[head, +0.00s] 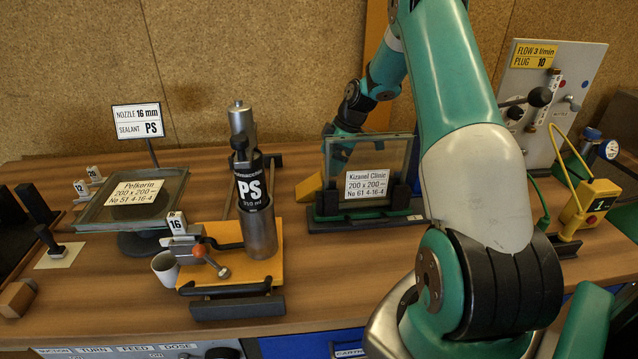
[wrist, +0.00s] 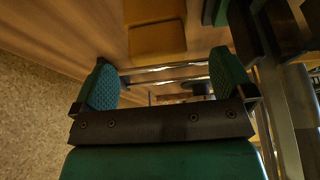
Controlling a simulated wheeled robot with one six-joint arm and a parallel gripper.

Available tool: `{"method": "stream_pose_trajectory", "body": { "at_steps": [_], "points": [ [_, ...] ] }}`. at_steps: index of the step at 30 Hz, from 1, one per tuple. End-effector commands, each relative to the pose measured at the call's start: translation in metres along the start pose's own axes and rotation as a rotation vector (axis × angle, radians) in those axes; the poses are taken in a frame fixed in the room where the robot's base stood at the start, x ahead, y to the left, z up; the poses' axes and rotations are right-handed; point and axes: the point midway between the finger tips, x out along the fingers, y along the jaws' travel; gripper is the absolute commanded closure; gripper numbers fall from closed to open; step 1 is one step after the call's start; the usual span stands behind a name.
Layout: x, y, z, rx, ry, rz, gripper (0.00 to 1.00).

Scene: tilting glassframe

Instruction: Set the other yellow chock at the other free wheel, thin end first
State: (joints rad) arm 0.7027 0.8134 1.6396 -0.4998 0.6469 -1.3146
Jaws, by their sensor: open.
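A yellow wedge-shaped chock (head: 309,187) sits on the bench by the left end of the black holder of the upright glass pane labelled Kizanel Clinic (head: 393,160). My gripper (head: 338,143) is behind that pane, partly hidden by it. In the wrist view my gripper (wrist: 162,80) is open, its two green pads apart with nothing held. A yellow block (wrist: 157,40), likely a chock, lies just beyond the fingertips, apart from them. I cannot tell which end of it is thin. No wheel is clearly visible; the chock's surroundings are partly hidden.
A shiny rail (wrist: 165,70) crosses near the fingers.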

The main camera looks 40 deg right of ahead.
Motion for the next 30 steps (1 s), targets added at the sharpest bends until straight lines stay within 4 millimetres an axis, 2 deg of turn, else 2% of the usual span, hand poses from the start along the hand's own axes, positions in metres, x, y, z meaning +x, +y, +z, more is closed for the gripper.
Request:
{"method": "stream_pose_trajectory", "body": {
  "at_steps": [6,9,17,25,27,30],
  "points": [
    [0.032,0.001,0.001,0.0,0.0,-0.007,0.0],
    [0.043,0.001,0.001,0.001,-0.001,-0.004,0.0],
    [0.047,0.001,0.002,0.001,-0.001,-0.001,0.0],
    [0.046,0.001,0.002,0.001,-0.001,-0.002,0.6],
    [0.046,0.002,0.001,0.0,0.0,0.0,0.67],
    [0.046,0.002,0.001,0.0,0.0,0.0,0.68]
  ]
}}
